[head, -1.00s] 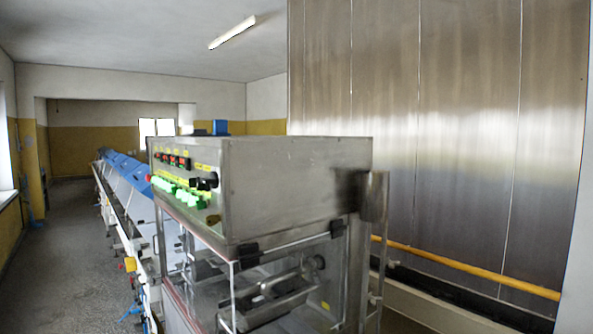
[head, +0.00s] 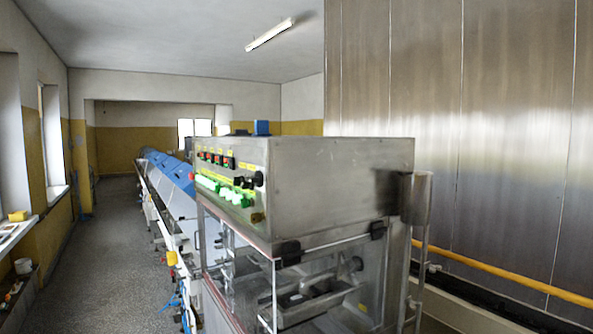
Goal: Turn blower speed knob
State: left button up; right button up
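The enrober machine (head: 340,180) stands in the middle of the head view, a steel box above a clear-walled lower section. Its control panel (head: 228,172) faces left and is seen at a steep angle. The panel carries small red-lit displays, a row of green lit buttons (head: 222,188) and black knobs (head: 257,179) at its near end. I cannot tell which knob is the blower speed knob, nor how it is turned. Neither of my grippers is in view.
A long conveyor with blue covers (head: 170,170) runs back behind the machine. The grey floor (head: 115,260) to the left is open. A window ledge (head: 18,228) lines the left wall. A steel wall (head: 450,130) with a yellow pipe (head: 510,275) stands at right.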

aim_at(245, 184)
jog(key=k, duration=1.25)
jog(key=u, duration=1)
jog(key=i, duration=2.3)
jog(key=z, duration=0.95)
